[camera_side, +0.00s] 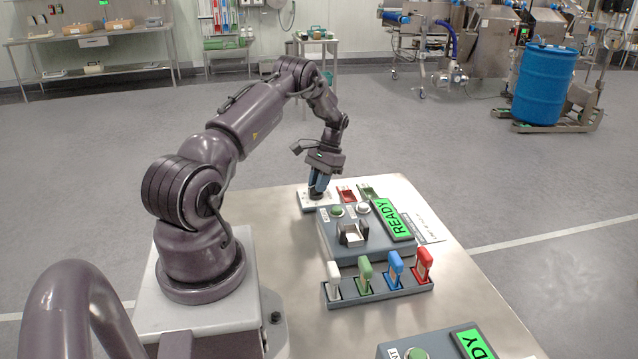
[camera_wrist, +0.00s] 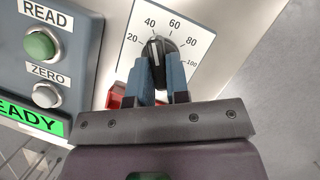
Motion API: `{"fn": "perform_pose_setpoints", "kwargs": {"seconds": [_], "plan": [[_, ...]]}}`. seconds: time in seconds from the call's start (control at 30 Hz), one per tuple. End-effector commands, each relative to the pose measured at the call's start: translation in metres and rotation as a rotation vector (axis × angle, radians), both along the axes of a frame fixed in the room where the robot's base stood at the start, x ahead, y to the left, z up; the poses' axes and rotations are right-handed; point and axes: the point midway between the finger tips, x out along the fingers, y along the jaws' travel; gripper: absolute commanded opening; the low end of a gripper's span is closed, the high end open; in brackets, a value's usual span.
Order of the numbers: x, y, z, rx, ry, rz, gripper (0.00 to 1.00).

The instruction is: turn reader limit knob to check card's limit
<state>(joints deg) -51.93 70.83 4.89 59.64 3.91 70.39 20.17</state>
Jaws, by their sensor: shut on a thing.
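The limit knob (camera_wrist: 157,50) is black with a white pointer line, in the wrist view on a white dial plate (camera_wrist: 207,40) marked 20, 40, 60, 80 and 100. The line points up toward the gap between 40 and 60; the exact setting is hard to read. My gripper (camera_wrist: 158,77) has its blue fingers shut on the knob, one on each side. In the side view my gripper (camera_side: 319,182) points down at the plate (camera_side: 305,201), mostly hiding the knob. A white printed card (camera_side: 428,228) lies right of the reader (camera_side: 345,248); its print is too small to read.
The reader's green READ button (camera_wrist: 40,46) and grey ZERO button (camera_wrist: 46,95) sit close left of the knob. A READY screen (camera_side: 394,220) is lit green. A rack (camera_side: 377,292) holds several coloured handled pieces in front.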

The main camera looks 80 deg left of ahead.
Motion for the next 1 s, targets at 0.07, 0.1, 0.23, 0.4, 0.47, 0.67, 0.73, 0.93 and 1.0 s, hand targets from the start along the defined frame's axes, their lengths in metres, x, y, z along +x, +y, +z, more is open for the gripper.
{"fn": "perform_pose_setpoints", "kwargs": {"seconds": [0.07, 0.1, 0.23, 0.4, 0.47, 0.67, 0.73, 0.93, 1.0], "plan": [[-0.0039, -0.0004, -0.0028, -0.005, 0.008, 0.044, 0.0], [-0.004, -0.0004, -0.0028, -0.007, 0.009, 0.061, 0.0], [-0.0043, -0.0004, -0.0031, -0.007, 0.009, 0.105, 0.0], [-0.0048, -0.0004, -0.0032, -0.008, 0.01, 0.134, 0.0], [-0.0047, -0.0005, -0.0033, -0.008, 0.01, 0.138, 0.0], [-0.005, -0.0009, -0.0036, -0.009, 0.011, 0.14, 0.0], [-0.0051, -0.001, -0.0036, -0.01, 0.011, 0.139, 0.0], [-0.005, -0.0013, -0.0039, -0.011, 0.012, 0.138, 0.41], [-0.0042, -0.0018, -0.004, -0.011, 0.011, 0.138, 0.41]]}}
